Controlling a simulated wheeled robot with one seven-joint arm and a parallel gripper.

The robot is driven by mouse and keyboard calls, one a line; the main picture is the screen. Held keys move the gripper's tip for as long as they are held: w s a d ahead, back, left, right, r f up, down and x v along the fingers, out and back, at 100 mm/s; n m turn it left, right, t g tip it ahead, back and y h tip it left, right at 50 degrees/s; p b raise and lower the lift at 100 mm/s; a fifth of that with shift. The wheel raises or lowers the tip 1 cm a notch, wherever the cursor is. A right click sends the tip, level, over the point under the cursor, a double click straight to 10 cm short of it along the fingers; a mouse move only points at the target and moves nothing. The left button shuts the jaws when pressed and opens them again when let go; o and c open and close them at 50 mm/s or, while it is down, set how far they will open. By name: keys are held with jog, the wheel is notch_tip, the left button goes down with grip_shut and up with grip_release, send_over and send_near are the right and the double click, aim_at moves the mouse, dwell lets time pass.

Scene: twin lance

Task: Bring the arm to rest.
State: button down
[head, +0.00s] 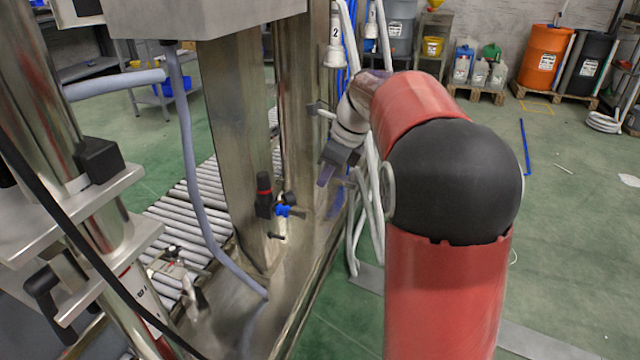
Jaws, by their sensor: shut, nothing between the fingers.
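My red arm with its black elbow joint rises at the right of the head view and reaches away from me, toward the steel machine. My gripper (326,176) is at the arm's far end, small and pointing downward, beside the machine's rear steel column. It is shut and empty. It looks apart from the column, but the gap is hard to judge from here. Part of the wrist is hidden behind the arm's red upper link.
The steel machine frame (235,140) stands close on the left, with a roller conveyor (190,215) behind it. Pale hoses (368,215) hang near my wrist. Orange (543,55) and dark drums stand far right. Green floor on the right is mostly clear.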

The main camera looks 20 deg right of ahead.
dwell(0.3)
jog(key=s+a+r+n+t+h, duration=0.1)
jog(key=s+a+r+n+h, duration=0.15)
jog(key=s+n, duration=1.2)
jog(key=s+f+n+t, duration=0.1)
jog(key=s+f+n, duration=0.1)
jog(key=s+n, duration=0.3)
jog(key=s+a+f+n+t+h, duration=0.1)
jog(key=s+f+n, duration=0.2)
jog(key=s+n, duration=0.2)
jog(key=s, duration=0.3)
jog(key=shift+s+n, duration=0.35)
